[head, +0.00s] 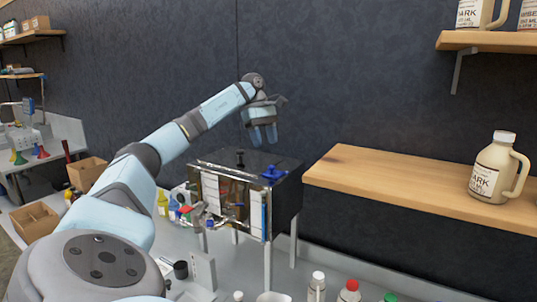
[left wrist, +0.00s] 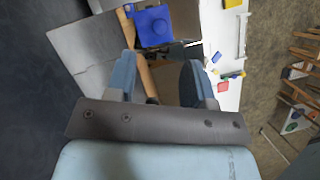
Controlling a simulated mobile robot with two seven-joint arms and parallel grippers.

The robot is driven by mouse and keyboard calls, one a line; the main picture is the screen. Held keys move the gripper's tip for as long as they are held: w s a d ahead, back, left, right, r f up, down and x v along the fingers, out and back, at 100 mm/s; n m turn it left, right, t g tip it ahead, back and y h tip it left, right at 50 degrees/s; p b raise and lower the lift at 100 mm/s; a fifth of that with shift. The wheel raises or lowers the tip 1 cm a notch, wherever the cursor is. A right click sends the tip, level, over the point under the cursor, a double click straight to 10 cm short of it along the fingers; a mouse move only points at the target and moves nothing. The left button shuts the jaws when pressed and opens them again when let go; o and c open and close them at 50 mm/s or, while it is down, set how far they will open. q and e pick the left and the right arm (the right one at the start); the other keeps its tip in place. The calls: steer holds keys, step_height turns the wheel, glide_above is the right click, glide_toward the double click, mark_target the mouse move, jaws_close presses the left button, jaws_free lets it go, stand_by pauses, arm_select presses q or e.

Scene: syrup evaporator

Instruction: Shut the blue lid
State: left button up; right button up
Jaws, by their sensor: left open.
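The blue lid (head: 273,173) is at the right end of the top of the dark, box-shaped evaporator (head: 285,198). My right gripper is out of view.
A wooden shelf (head: 400,180) with a labelled jug (head: 498,168) juts out close to the evaporator's right. A black knob (head: 240,157) stands on the evaporator's top. Several small bottles stand on the grey bench below. The dark wall is close behind the gripper.

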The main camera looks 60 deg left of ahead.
arm_select(q)
steer(key=p+v, duration=0.4)
steer(key=v, duration=0.2)
steer(key=shift+r+p, duration=0.3)
steer(key=shift+p, duration=0.1)
steer(key=shift+a, duration=0.15)
